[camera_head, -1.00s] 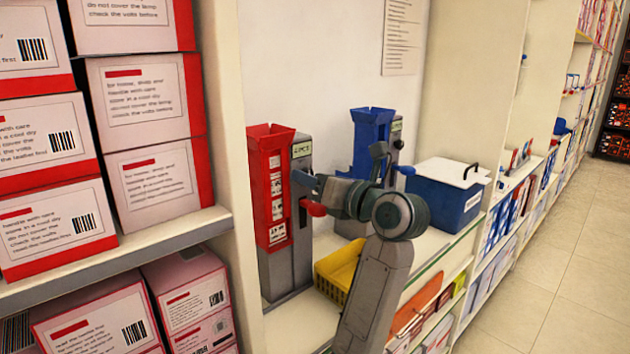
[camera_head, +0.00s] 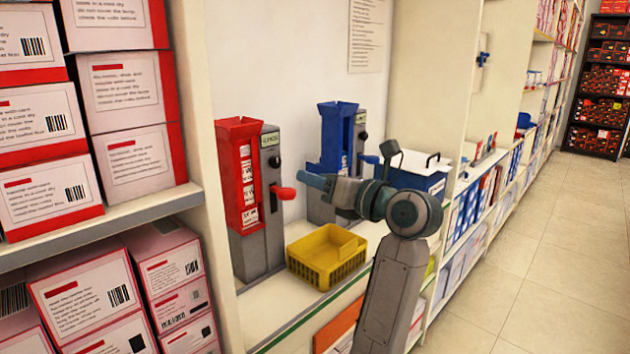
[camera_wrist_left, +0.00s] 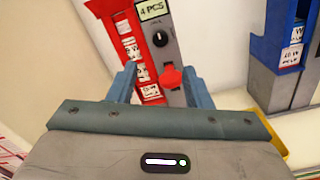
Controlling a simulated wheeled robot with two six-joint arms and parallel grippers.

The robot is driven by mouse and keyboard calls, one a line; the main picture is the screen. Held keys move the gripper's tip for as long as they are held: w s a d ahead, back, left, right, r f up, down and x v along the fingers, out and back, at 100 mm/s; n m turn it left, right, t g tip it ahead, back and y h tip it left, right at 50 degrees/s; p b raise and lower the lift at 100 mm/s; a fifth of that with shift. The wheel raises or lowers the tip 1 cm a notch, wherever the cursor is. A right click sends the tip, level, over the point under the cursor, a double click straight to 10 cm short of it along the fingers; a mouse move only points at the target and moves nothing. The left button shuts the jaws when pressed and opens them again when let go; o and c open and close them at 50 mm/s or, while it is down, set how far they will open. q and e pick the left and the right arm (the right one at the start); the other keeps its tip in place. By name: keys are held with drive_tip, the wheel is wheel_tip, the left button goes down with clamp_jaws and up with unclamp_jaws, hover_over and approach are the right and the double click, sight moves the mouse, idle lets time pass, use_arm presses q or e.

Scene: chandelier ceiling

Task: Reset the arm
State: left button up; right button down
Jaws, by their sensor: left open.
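My left gripper (camera_head: 314,181) is in front of the shelf niche, its fingers pointing left toward the red dispenser (camera_head: 240,170). In the left wrist view the two fingers (camera_wrist_left: 160,88) are apart with nothing held between them. The red dispenser's grey body with a dark knob and a red lever (camera_wrist_left: 171,77) shows beyond the fingers. In the head view the red lever (camera_head: 284,193) sticks out close to the left fingertips; I cannot tell whether they touch. My right gripper is not in view.
A yellow basket (camera_head: 327,256) stands on the shelf below the gripper. A blue dispenser (camera_head: 336,140) stands behind it, and a blue box with a white lid (camera_head: 415,178) is at the right. Boxes (camera_head: 128,90) fill the left shelves. The floor at right is clear.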

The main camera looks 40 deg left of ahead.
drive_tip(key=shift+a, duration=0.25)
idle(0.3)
